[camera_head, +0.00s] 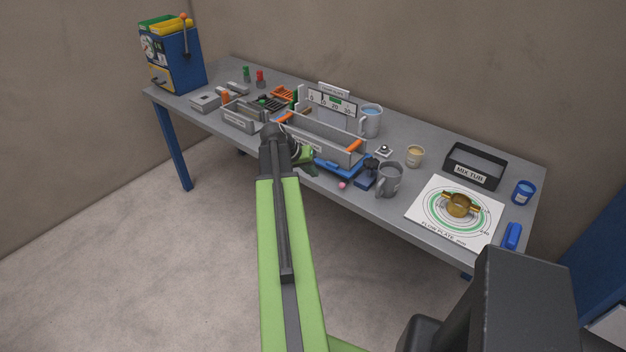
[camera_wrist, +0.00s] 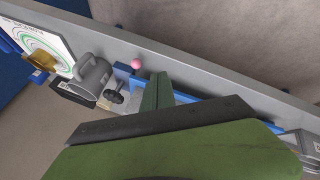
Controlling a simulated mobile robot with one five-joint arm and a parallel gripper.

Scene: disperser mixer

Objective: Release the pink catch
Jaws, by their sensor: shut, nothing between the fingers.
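The pink catch (camera_head: 342,185) is a small round knob at the front edge of the bench, by the blue base (camera_head: 345,168) of the balance-like device. In the wrist view the pink catch (camera_wrist: 136,65) sits beside a blue block, left of my fingers. My gripper (camera_wrist: 157,90) is shut and empty, with its green fingers apart from the catch, over the blue base. In the head view my gripper (camera_head: 304,156) is partly hidden behind my arm, left of the catch.
A grey mug (camera_head: 390,180) stands close to the right of the catch, and it also shows in the wrist view (camera_wrist: 92,78). The grey tray (camera_head: 322,140) with orange handles stands behind. Further right are the flow plate (camera_head: 425,215) and the mix tub (camera_head: 475,167). Floor in front is clear.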

